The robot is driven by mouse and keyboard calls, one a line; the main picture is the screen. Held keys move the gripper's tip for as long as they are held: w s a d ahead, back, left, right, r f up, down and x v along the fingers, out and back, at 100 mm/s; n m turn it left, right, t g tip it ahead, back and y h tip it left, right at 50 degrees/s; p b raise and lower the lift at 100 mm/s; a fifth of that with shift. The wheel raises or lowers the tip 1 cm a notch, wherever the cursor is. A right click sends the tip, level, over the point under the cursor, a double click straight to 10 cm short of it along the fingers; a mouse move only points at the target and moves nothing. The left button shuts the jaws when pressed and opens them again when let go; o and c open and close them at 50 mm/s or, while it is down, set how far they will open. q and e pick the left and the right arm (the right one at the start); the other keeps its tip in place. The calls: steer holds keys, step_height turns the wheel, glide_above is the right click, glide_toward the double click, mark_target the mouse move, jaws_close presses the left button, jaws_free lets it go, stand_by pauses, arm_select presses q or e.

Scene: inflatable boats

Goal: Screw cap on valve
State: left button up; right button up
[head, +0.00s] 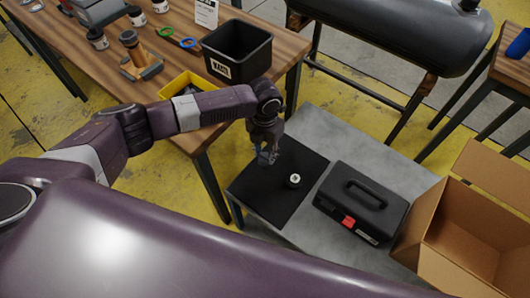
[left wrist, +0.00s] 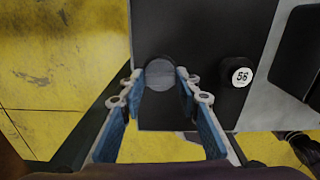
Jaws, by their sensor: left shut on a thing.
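My left gripper (head: 265,156) hangs over the black mat (head: 270,205) on the low grey table. In the left wrist view its blue-padded fingers (left wrist: 160,85) are shut on a round grey disc-like piece (left wrist: 160,73). I cannot tell for sure whether this piece is the cap. A small black round part (head: 293,181) with a white top stands on the mat, to the right of the gripper and apart from it. No part is clearly recognisable as the valve. My right gripper is not in view.
A black toolbox (head: 362,203) with a red latch stands right of the mat. An open cardboard box (head: 465,235) is at the far right. The wooden table (head: 165,65) holds a black bin (head: 237,50), a yellow tray (head: 188,84) and small jars. Bare mat lies around the black part.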

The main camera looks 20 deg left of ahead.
arm_select(q)
steer(key=shift+a, duration=0.1)
steer(key=m, duration=0.4)
steer(key=shift+f+b, duration=0.1)
steer(key=shift+b, duration=0.3)
steer(key=shift+w+f+m+b, duration=0.1)
steer(key=shift+f+m+b, duration=0.1)
steer(key=shift+m+b, duration=0.7)
steer(key=shift+b, duration=0.6)
steer(key=shift+r, duration=0.2)
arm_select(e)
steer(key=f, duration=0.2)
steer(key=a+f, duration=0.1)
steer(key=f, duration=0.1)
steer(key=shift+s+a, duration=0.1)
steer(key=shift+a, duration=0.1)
arm_select(q)
steer(key=o, duration=0.8)
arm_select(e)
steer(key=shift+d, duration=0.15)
